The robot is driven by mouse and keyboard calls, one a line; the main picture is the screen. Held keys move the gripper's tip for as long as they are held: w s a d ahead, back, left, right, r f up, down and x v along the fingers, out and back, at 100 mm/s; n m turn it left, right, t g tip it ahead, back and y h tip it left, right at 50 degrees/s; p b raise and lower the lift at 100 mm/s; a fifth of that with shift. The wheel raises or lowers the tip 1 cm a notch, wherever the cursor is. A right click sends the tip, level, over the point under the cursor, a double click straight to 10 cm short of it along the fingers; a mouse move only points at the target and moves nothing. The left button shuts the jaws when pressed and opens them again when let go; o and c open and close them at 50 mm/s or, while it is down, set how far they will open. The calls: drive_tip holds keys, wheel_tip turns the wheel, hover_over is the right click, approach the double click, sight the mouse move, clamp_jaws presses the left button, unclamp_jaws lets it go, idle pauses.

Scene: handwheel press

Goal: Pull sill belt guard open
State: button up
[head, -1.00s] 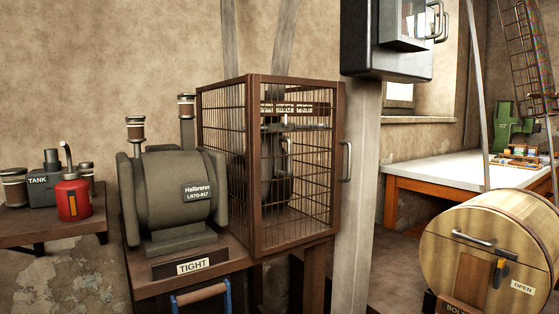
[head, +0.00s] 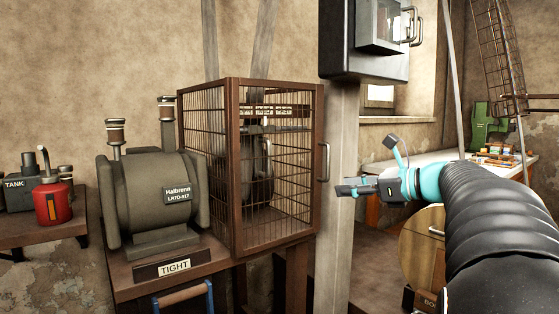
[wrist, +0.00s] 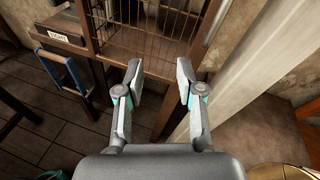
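The belt guard (head: 232,165) is a brown-framed wire cage on the bench beside the grey motor. Its door is closed, with a vertical metal handle (head: 325,162) at the right edge of the front. The lower part of the cage also shows in the wrist view (wrist: 150,42); I cannot make out the handle there. My gripper (head: 350,188) is to the right of the handle in the head view, apart from it. In the wrist view my gripper (wrist: 160,80) has its two fingers spread, with nothing between them.
A grey post (head: 338,205) stands right of the cage, with a dark wall box (head: 363,65) above. The grey motor (head: 150,190) and TIGHT plate (head: 174,267) are left of the cage. A wooden barrel (head: 420,245) is partly hidden behind my arm.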

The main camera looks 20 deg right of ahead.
sight(328, 177)
drive_tip(key=d+r+m+t, duration=0.2)
drive_tip(key=d+r+m, duration=0.15)
drive_tip(key=d, duration=0.35)
drive_tip(key=shift+n, duration=0.25)
drive_tip(key=x, duration=0.4)
drive_tip(key=r+x, duration=0.1)
drive_tip(key=x, duration=0.8)
drive_tip(key=shift+w+r, duration=0.25)
drive_tip(key=shift+w, duration=0.15)
clamp_jaws()
drive_tip(key=shift+a, duration=0.1)
